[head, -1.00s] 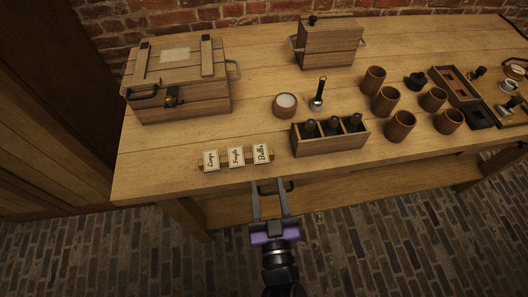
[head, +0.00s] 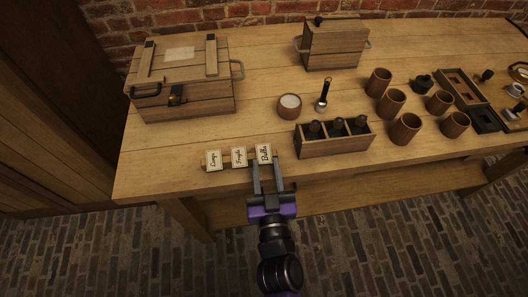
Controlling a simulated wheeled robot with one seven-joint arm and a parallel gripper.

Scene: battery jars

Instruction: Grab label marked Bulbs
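The label marked Bulbs (head: 263,152) is a small cream card with dark script. It stands at the right end of a row of three cards near the table's front edge. My gripper (head: 266,165) is just in front of it, with its two grey fingers apart and their tips at the card's lower edge. The fingers look empty. I cannot tell whether the tips touch the card.
Two other labels (head: 239,157) (head: 213,160) stand close on the left. A wooden rack (head: 335,145) with several dark-topped items stands close on the right. A small cup (head: 289,107) is behind. A large wooden chest (head: 182,99) stands at the back left.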

